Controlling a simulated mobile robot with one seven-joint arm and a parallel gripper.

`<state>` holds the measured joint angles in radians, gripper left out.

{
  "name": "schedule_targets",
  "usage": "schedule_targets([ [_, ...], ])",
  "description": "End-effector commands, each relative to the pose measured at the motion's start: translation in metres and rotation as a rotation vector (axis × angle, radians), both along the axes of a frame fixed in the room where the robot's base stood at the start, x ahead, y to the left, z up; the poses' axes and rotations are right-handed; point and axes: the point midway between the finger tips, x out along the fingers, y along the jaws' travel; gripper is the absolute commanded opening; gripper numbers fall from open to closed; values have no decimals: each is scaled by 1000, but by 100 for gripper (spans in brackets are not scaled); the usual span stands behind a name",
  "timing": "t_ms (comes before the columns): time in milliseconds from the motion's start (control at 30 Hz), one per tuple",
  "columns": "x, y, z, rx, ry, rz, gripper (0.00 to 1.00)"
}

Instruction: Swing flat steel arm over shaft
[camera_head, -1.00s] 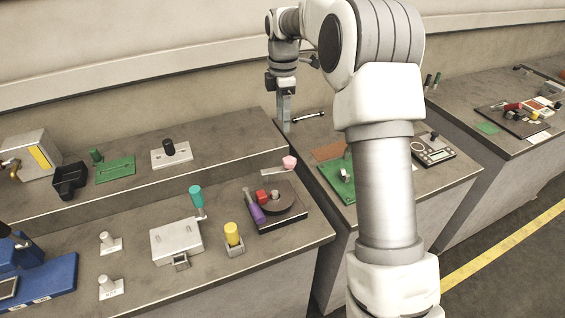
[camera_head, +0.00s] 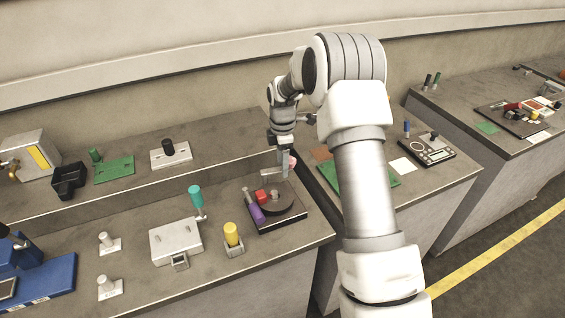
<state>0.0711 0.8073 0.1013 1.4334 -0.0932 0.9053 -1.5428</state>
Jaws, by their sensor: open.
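The flat steel arm (camera_head: 270,174) is a pale strip lying at the back edge of a dark fixture base (camera_head: 292,221). A pink knob (camera_head: 292,162) sits at its right end, partly hidden by my gripper. A short grey shaft (camera_head: 275,195) stands up from a dark round disc (camera_head: 286,207) on the base, in front of the steel arm. The strip lies behind the shaft, not over it. My gripper (camera_head: 284,175) points down at the pink-knob end and is open. I cannot tell whether its fingers touch the knob or strip.
On the same fixture are a red block (camera_head: 261,196) and a purple handle (camera_head: 257,213) left of the shaft. A yellow cylinder (camera_head: 231,233) and a teal-knobbed lever (camera_head: 195,196) stand further left. A raised ledge (camera_head: 225,160) runs behind. A gap separates the right bench.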

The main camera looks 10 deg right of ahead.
Motion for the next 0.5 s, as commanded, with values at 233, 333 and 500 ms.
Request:
schedule_targets([
  [233, 0, 0, -1, 0, 0, 0, 58],
  [333, 0, 0, -1, 0, 0, 0, 40],
  [500, 0, 0, 0, 0, 0, 0, 10],
])
